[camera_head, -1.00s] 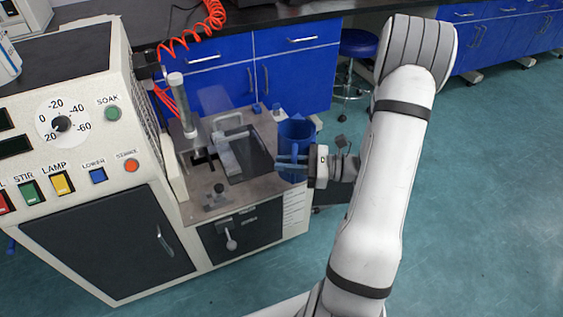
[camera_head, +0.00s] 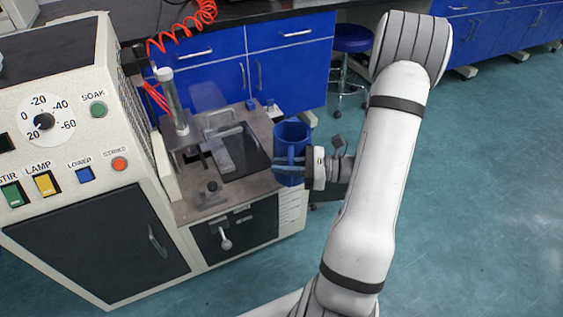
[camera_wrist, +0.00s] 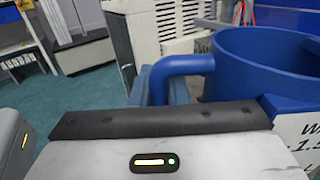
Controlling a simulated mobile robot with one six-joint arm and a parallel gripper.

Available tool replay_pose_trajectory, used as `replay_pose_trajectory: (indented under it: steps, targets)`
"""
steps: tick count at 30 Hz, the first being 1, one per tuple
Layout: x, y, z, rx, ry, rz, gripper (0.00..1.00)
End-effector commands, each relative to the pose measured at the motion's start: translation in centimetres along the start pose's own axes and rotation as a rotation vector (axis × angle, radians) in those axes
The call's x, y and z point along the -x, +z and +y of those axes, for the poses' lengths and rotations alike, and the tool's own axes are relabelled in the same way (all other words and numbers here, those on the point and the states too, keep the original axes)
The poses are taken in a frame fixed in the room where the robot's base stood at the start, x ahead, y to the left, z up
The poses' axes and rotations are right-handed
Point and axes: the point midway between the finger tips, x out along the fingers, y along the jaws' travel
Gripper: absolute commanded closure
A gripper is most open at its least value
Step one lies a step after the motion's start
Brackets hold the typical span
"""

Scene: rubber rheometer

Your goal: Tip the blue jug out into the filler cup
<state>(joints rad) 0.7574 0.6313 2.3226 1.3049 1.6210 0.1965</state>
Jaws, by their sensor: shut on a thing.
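The blue jug (camera_head: 291,135) is upright in the head view, at the right edge of the machine's metal worktop. My gripper (camera_head: 302,167) is shut on it from the right. In the wrist view the jug's rim and handle (camera_wrist: 185,66) show at the upper right, close to the finger. The jug's contents cannot be seen. I cannot tell which, if either, is the filler cup.
The worktop (camera_head: 190,211) carries an upright cylinder (camera_head: 171,102) and a clamp-like metal frame (camera_head: 220,145). The control panel (camera_head: 85,135) rises at the left. Blue cabinets (camera_head: 290,72) and a blue stool (camera_head: 353,38) stand behind. Open floor lies to the right.

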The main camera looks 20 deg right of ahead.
Motion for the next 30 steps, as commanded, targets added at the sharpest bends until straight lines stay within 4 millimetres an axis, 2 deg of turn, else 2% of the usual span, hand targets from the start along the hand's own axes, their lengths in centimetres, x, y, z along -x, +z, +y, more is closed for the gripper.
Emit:
replay_pose_trajectory:
  steps: [2,15,17,30]
  targets:
    - [0.0,0.3,0.0,-0.047,0.0,-0.004,1.0]
    - [-0.1,-1.9,0.1,-0.414,0.003,-0.001,1.0]
    - [-0.1,-2.3,0.0,-0.42,0.003,0.0,1.0]
    - [-0.1,-2.3,0.1,-0.415,0.004,0.0,1.0]
